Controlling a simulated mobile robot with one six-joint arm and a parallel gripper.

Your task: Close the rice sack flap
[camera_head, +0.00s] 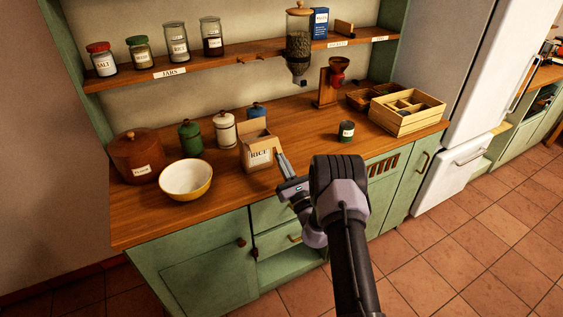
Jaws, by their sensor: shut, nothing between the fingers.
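The rice sack (262,159) is a brown paper sack with a white "RICE" label, standing upright on the wooden counter. Its top looks open, with a flap (253,127) standing up at the back. My gripper (281,157) is shut and empty, at the right side of the sack near its label. I cannot tell whether the fingertips touch the sack. My arm comes in from the lower right and hides part of the counter's front edge.
A yellow-and-white bowl (186,181) and a brown flour pot (137,156) stand left of the sack. Green (190,138), white (225,132) and blue (257,112) canisters stand close behind it. A small dark jar (346,132) and a wooden crate (407,124) stand to the right.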

